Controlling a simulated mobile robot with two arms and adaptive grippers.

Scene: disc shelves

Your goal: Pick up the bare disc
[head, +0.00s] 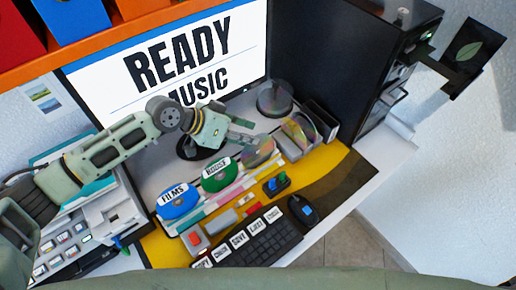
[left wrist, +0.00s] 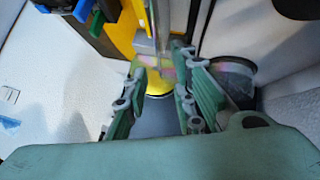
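The bare disc (head: 259,152) is shiny and rainbow-tinted. It stands at the right end of a row of slim cases on the desk, beside a green labelled disc (head: 217,176) and a blue disc marked FILMS (head: 178,202). My left gripper (head: 246,136) is just above and behind the bare disc. In the left wrist view the fingers (left wrist: 160,62) are apart, and a shiny disc edge (left wrist: 155,75) shows between or just beyond their tips. I cannot tell whether they touch it. My right gripper is not in view.
A monitor (head: 165,55) reading READY stands behind. A dark round spindle (head: 275,98) and a holder with shiny discs (head: 300,132) are to the right. A black tower (head: 325,60) stands further right. A keyboard (head: 265,243) and mouse (head: 302,209) lie in front.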

